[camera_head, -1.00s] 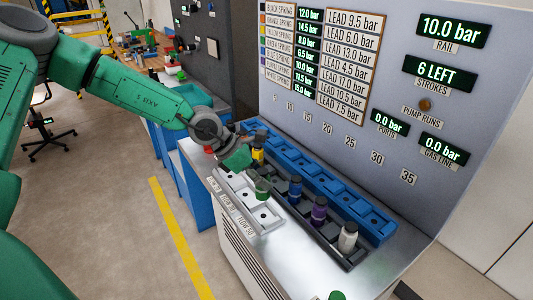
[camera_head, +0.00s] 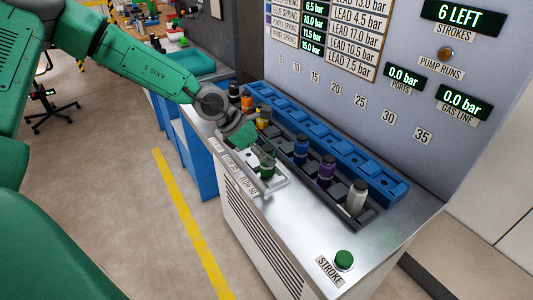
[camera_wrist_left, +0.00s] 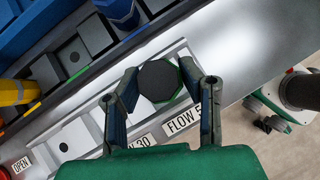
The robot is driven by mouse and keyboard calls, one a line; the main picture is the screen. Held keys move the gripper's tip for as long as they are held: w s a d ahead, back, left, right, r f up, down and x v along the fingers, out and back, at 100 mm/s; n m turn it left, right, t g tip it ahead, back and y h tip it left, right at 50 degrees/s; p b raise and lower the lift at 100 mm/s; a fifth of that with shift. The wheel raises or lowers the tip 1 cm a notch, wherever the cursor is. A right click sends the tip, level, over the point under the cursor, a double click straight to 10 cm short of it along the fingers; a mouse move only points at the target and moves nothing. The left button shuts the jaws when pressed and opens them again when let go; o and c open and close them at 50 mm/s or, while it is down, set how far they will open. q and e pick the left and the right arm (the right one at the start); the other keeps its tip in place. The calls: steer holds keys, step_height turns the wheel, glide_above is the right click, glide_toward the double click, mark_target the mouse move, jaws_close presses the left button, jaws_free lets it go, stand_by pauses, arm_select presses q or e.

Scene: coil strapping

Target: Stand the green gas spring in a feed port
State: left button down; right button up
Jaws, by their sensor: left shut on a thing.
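The green gas spring (camera_head: 267,169), with a dark cap, is upright at the pale tray (camera_head: 279,182) along the front edge of the bench. My left gripper (camera_head: 258,157) reaches it from the left and is shut on it. In the left wrist view the spring's dark round top (camera_wrist_left: 159,82) sits between the two fingers, with its green body showing at the rim. The tray has square seats and labels reading OPEN, FLOW 30 and FLOW 50. I cannot tell whether the spring's foot touches its seat. My right gripper is not in view.
A dark rack (camera_head: 336,199) behind holds black, orange, yellow, blue (camera_head: 301,150), purple (camera_head: 326,170) and white (camera_head: 356,197) springs. Behind it runs a blue rail (camera_head: 379,185) with several holes below numbers 5 to 35. A green STROKE button (camera_head: 344,260) stands front right on bare metal.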

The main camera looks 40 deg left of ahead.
arm_select(q)
steer(key=shift+d+r, duration=0.1)
steer(key=shift+f, duration=0.55)
steer(key=c, duration=1)
jaws_free()
steer(key=shift+s+a+r, duration=0.1)
steer(key=shift+a+r, duration=0.05)
steer(key=shift+a, duration=0.05)
steer(key=shift+v, duration=5.7)
